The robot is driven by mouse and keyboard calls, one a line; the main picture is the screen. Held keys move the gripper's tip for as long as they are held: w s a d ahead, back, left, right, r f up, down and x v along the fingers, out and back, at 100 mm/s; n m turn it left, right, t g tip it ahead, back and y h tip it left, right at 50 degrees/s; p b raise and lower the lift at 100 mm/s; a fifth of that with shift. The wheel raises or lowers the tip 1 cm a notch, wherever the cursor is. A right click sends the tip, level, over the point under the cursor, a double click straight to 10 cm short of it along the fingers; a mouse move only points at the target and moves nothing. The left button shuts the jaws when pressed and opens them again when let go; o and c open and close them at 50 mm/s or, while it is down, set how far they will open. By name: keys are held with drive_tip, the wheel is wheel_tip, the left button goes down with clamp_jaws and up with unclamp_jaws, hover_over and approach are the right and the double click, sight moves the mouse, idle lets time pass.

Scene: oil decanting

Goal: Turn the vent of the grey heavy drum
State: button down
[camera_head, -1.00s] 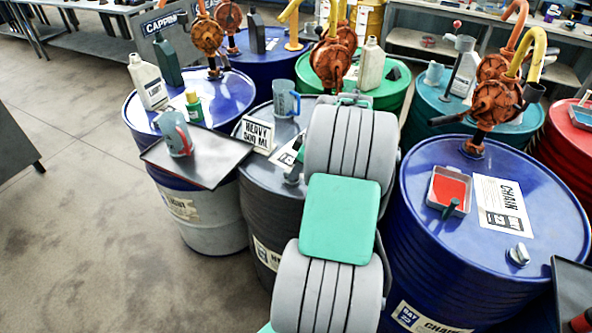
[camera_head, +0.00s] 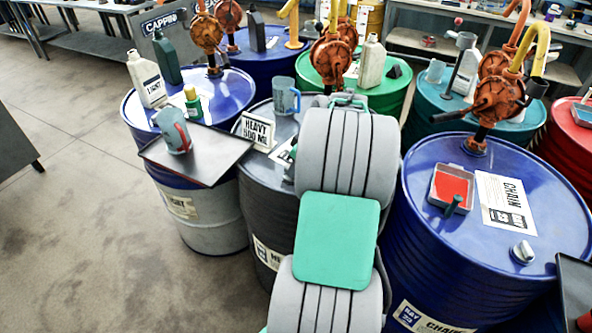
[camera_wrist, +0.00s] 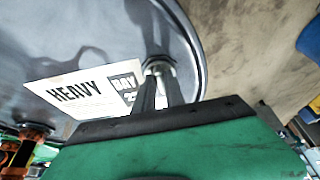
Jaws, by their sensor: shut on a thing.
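The grey heavy drum (camera_head: 262,212) stands left of the blue chain drum, partly hidden behind my arm. Its dark grey lid (camera_wrist: 105,32) fills the upper left of the wrist view. The vent (camera_wrist: 158,67) is a small metal cap near the lid's rim. My gripper (camera_wrist: 160,84) is shut on the vent, its two dark fingers reaching up from below. The head view hides the gripper and vent behind my arm. A white HEAVY sheet (camera_wrist: 78,94) lies on the lid beside the vent.
A HEAVY 500 ML card (camera_head: 257,131) and a blue jug (camera_head: 285,96) stand on the grey drum. A dark tray (camera_head: 213,160) holding a red-and-grey jug (camera_head: 175,133) is at its left. The blue chain drum (camera_head: 420,232) is close right of my arm.

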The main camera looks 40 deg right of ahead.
drive_tip(key=m, duration=0.1)
drive_tip(key=m+h+b, duration=0.1)
drive_tip(key=shift+a+f+m, duration=0.1)
drive_tip(key=shift+a+m, duration=0.15)
drive_tip(key=shift+m, duration=0.15)
drive_tip(key=m, duration=0.1)
drive_tip(key=m+h+b, duration=0.1)
drive_tip(key=m, duration=0.1)
drive_tip(key=m+h+b, duration=0.1)
drive_tip(key=shift+w+a, duration=0.15)
drive_tip(key=shift+a, duration=0.1)
drive_tip(key=m, duration=0.2)
drive_tip(key=m+g+h+b, duration=0.1)
drive_tip(key=m, duration=0.2)
drive_tip(key=shift+w+a, duration=0.15)
drive_tip(key=shift+a, duration=0.05)
drive_tip(key=shift+w+m+g+h, duration=0.1)
drive_tip(key=shift+m+g+h, duration=0.45)
drive_tip(key=shift+m, duration=0.95)
drive_tip(key=shift+r, duration=0.2)
drive_tip(key=c, duration=1.4)
unclamp_jaws()
drive_tip(key=shift+f, duration=0.1)
drive_tip(key=shift+a, duration=0.1)
